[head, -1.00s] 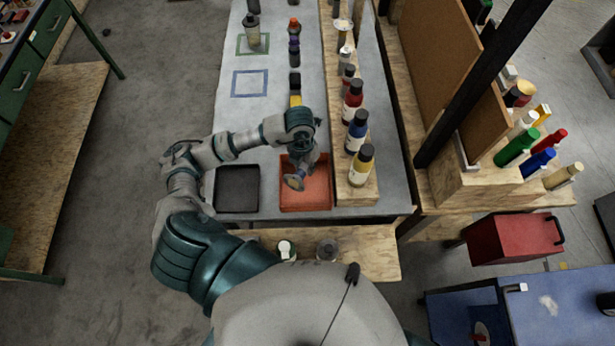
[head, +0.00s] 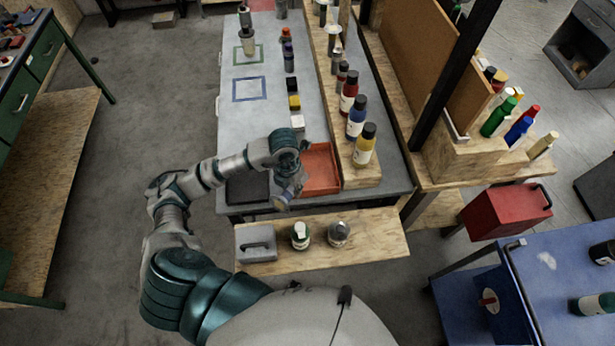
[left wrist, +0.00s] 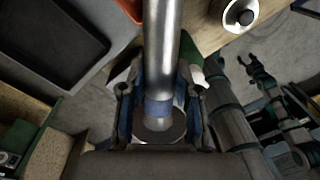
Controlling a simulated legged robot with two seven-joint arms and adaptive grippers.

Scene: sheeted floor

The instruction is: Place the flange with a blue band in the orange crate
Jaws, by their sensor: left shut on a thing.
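My left gripper (head: 288,188) is shut on the flange with a blue band. In the left wrist view the flange (left wrist: 160,60) is a shiny metal tube with a blue band and a round disc at its near end, between the fingers (left wrist: 160,110). The orange crate (head: 324,187) stands on the grey table, just right of the gripper in the head view. The gripper and flange appear near the table's front edge, by the crate's left front corner. The crate's visible floor looks empty; the arm hides its left part. My right gripper is not in view.
A black tray (head: 247,188) lies left of the crate, partly behind my arm. Paint bottles (head: 364,146) line a wooden shelf to the right. A lower wooden shelf (head: 375,237) in front holds two jars (head: 300,236) and a grey handled block (head: 255,246).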

